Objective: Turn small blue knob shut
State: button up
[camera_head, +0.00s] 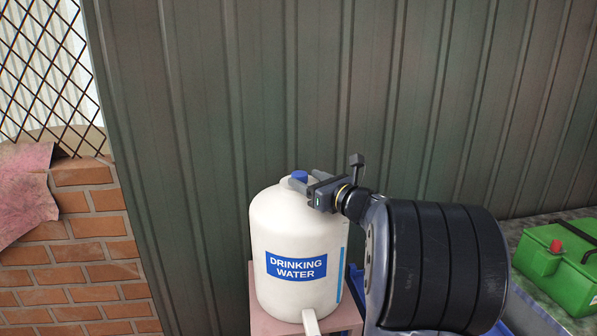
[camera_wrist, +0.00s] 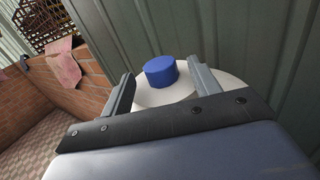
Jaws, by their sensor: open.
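The small blue knob (camera_head: 300,175) sits on top of a white container labelled "DRINKING WATER" (camera_head: 285,235). In the wrist view the knob (camera_wrist: 161,72) is a short blue cylinder on the white container top (camera_wrist: 150,97). My gripper (camera_head: 309,181) is open over the container's top, at the right of the knob in the head view. In the wrist view the knob shows between my two fingers, with a gap on each side. One finger partly covers the knob in the head view. Whether the fingertips reach fully around it is hard to tell.
The container stands on a pinkish stand (camera_head: 262,318) and has a pale spout (camera_head: 311,322) at its front. A ribbed green metal wall (camera_head: 220,110) rises behind. A brick wall (camera_head: 85,255) is at left. A green box (camera_head: 560,262) with a red cap lies at right.

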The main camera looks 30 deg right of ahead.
aim_at(305, 179)
jog(key=shift+p+x, duration=0.35)
jog(key=shift+x, duration=1.45)
jog(key=shift+c, duration=0.6)
jog(key=c, duration=0.9)
